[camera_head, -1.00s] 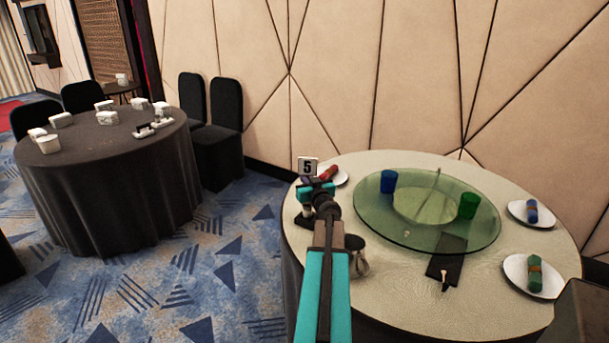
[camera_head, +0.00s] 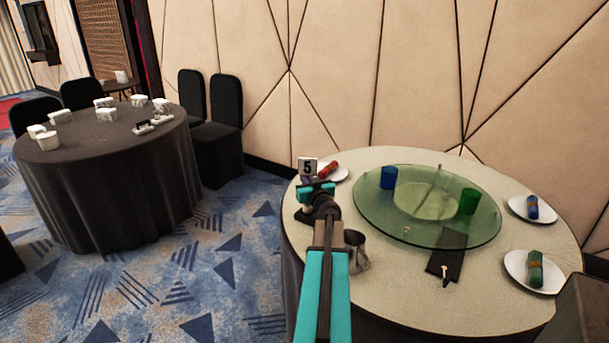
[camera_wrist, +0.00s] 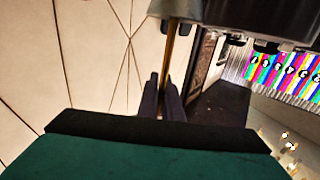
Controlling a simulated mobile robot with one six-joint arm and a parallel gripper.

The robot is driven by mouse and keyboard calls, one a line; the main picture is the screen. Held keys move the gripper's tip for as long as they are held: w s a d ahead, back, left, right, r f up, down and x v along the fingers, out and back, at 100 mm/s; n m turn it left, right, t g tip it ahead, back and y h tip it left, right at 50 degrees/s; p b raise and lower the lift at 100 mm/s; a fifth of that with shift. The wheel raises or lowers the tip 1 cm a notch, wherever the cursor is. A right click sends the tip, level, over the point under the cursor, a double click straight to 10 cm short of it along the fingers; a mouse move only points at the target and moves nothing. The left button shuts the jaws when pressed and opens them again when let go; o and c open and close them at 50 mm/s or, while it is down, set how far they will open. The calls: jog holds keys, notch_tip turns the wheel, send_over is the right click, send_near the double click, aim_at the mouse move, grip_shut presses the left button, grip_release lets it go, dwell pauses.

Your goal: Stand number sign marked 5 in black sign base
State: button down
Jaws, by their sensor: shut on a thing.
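The number sign marked 5 (camera_head: 307,167) is a small white plate with dark edging, near the left rim of the light round table in the head view. It appears roughly upright just above my gripper (camera_head: 316,188). In the wrist view, my gripper (camera_wrist: 163,100) is shut on a thin golden stem (camera_wrist: 171,55), which appears to be the sign's. A dark shape on the table (camera_head: 302,217) just left of my wrist may be the black sign base; my arm partly covers this area. I cannot tell whether the stem touches it.
A silver mug (camera_head: 358,250) stands right of my arm. A glass turntable (camera_head: 375,225) carries blue and green cups. A plate with a red napkin roll (camera_head: 328,170) is close behind the sign. A black folder (camera_head: 446,262) lies at the front right.

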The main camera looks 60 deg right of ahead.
jog(key=shift+f, duration=0.55)
jog(key=c, duration=1.9)
grip_release()
jog(key=shift+o, duration=0.2)
jog(key=v, duration=0.7)
jog(key=shift+s, duration=0.25)
jog(key=shift+a, duration=0.15)
